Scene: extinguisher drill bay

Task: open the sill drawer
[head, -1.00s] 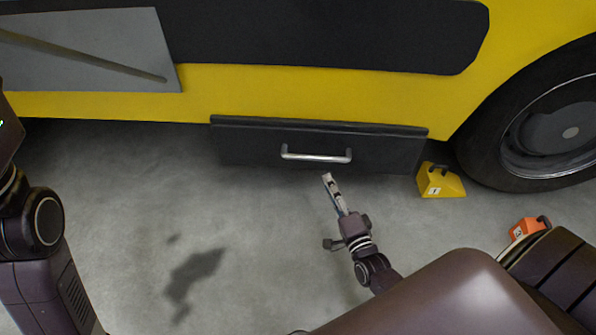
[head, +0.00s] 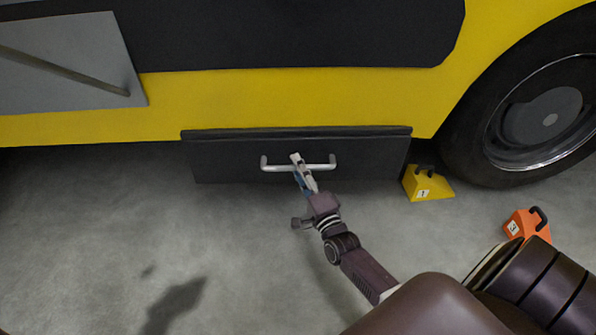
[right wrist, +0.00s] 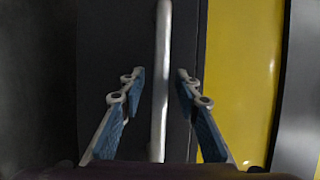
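The sill drawer (head: 225,160) is a dark panel under the yellow vehicle body, and it looks shut. Its silver bar handle (head: 322,166) runs across the front. My right gripper (head: 297,165) is at the handle, a little left of its middle, and hides a part of it. In the right wrist view the handle bar (right wrist: 161,80) runs between the two blue-padded fingers of the gripper (right wrist: 160,85), with a gap on each side. The gripper is open, and I see no contact with the bar. My left gripper is not in view.
A yellow wheel chock (head: 427,186) stands on the floor right of the drawer, near the vehicle's wheel (head: 540,120). An orange chock (head: 527,224) lies nearer, beside my body. The grey floor (head: 240,240) before the drawer is clear.

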